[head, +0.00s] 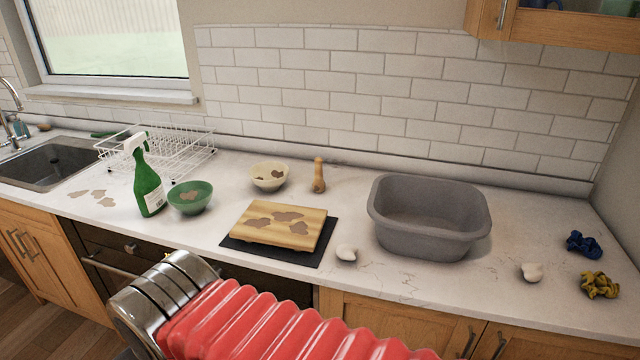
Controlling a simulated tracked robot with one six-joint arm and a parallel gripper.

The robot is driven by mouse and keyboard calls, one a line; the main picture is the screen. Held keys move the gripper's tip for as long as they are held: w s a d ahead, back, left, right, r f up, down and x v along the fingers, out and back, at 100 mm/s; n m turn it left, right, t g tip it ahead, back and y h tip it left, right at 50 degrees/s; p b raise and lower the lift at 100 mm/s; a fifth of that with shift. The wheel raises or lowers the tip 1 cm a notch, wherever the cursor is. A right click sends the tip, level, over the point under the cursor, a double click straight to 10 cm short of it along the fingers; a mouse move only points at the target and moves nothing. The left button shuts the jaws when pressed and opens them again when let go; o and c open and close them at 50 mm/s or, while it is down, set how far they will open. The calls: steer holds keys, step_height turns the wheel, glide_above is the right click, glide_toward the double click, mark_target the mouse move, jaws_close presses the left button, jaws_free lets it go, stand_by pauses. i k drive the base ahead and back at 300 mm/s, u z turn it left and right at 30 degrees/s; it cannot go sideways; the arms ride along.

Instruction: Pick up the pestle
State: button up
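A small brown wooden object with a narrow top and a rounder base (319,178) stands upright on the counter near the back wall; by its shape it is the pestle. It stands to the right of a cream bowl (283,183) and apart from it. Nothing covers it. My gripper is not in view; only a red ribbed sleeve and metal rings of my arm show along the bottom.
The white counter (450,291) also bears a wooden board (306,242) on a black mat (316,260), a grey basin (423,240), a green bowl (191,208), a green spray bottle (149,189), a dish rack (190,150), white lumps (346,253), and blue (583,243) and yellow (600,286) cloths.

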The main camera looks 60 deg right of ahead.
mark_target(318, 185)
steer(key=z, duration=0.05)
steer(key=i, duration=1)
steer(key=u, duration=0.05)
